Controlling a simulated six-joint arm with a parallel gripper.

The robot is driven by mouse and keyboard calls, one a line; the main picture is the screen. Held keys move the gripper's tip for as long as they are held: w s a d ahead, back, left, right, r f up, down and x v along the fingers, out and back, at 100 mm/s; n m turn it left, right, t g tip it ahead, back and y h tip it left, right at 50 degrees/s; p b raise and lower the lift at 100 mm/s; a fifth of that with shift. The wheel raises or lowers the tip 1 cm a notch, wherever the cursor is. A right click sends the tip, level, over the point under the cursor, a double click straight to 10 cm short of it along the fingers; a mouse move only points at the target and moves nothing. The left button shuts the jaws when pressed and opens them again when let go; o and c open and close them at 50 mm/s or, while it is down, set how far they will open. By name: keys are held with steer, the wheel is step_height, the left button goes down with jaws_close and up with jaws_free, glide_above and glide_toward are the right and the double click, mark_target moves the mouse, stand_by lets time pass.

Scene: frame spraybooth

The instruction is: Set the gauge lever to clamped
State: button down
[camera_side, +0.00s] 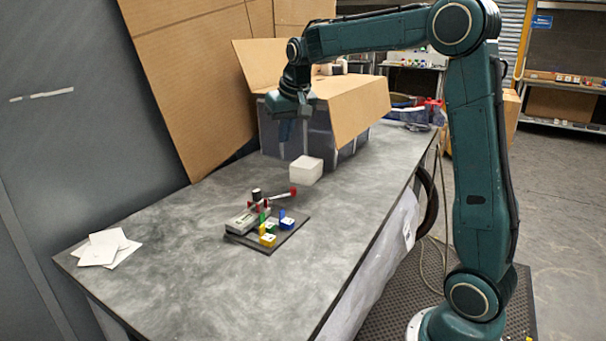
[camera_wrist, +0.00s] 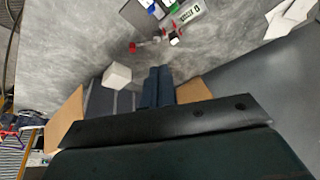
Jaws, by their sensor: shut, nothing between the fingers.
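The gauge (camera_side: 267,231) is a small dark plate with a grey block and blue, yellow and green blocks, in the middle of the table. My gripper (camera_side: 285,140) is shut and empty, pointing down beside the cardboard box, well above and behind the gauge. It also shows in the wrist view (camera_wrist: 158,70). I cannot tell which lever position reads clamped.
A white block (camera_side: 306,170) stands on the table between the gauge and the open box (camera_side: 350,112). White papers (camera_side: 105,248) lie at the table's left corner. Cardboard leans against the wall behind. The table (camera_side: 185,270) is clear around the gauge's front and left.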

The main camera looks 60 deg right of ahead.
steer(key=w+d+f+m, duration=0.1)
steer(key=w+d+f, duration=0.2)
steer(key=d, duration=0.3)
steer(key=w+d+f+m+g, duration=0.1)
steer(key=w+d+f, duration=0.2)
steer(key=d+f, duration=0.3)
steer(key=w+d+f+m, duration=0.1)
steer(key=w+d+f, duration=0.2)
steer(key=d+f, duration=0.1)
steer(key=shift+w+d+f+h, duration=0.25)
steer(key=shift+d+h, duration=0.15)
steer(key=shift+d, duration=0.5)
steer(key=x, duration=1)
steer(key=shift+s, duration=0.2)
steer(key=shift+s+a, duration=1.3)
steer(key=shift+a, duration=0.2)
steer(key=shift+s+m, duration=0.2)
steer(key=shift+m, duration=0.2)
